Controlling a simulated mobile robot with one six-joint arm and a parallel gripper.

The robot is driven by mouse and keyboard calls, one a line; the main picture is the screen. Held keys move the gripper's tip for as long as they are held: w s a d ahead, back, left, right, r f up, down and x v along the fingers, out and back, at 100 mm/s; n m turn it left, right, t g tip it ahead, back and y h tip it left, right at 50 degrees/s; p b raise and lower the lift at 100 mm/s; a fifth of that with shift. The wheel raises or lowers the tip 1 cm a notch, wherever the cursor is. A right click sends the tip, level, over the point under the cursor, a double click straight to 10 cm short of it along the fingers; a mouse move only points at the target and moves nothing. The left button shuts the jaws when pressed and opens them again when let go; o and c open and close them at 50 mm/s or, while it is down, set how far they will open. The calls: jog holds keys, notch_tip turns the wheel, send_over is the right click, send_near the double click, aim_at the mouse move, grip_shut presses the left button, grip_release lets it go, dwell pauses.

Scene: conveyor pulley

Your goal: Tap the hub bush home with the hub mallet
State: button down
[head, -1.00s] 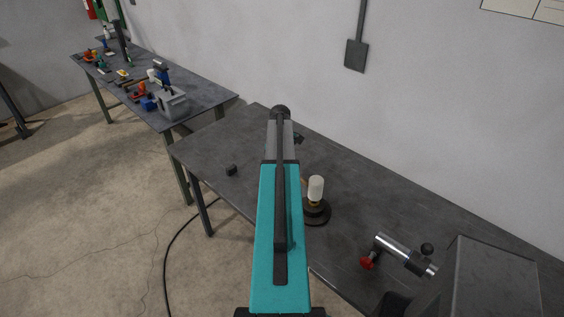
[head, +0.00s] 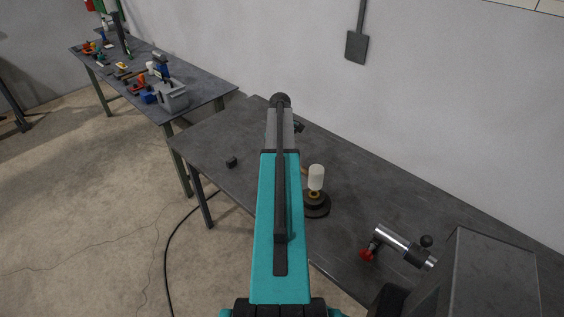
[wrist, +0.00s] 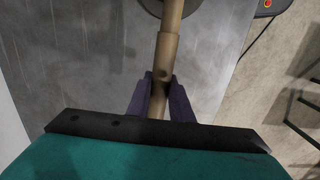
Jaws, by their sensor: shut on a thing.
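My gripper (wrist: 160,98) is shut on the wooden handle (wrist: 167,52) of the hub mallet, as the wrist view shows. In the head view my own arm hides the gripper. The mallet's white head (head: 316,177) shows just right of the arm, upright over the hub. The yellowish hub bush (head: 314,194) sits in the middle of the dark round hub (head: 317,208), below the white head. A small gap seems to lie between head and bush. How deep the bush sits is too small to tell.
The hub stands on a dark workbench (head: 370,210). A metal shaft with a red knob (head: 367,254) lies at the right, beside a grey box (head: 485,275). A small black block (head: 231,162) lies on the bench's left. A second table (head: 205,93) with tools stands behind left.

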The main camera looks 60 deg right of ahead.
jog(key=shift+r, duration=2.4)
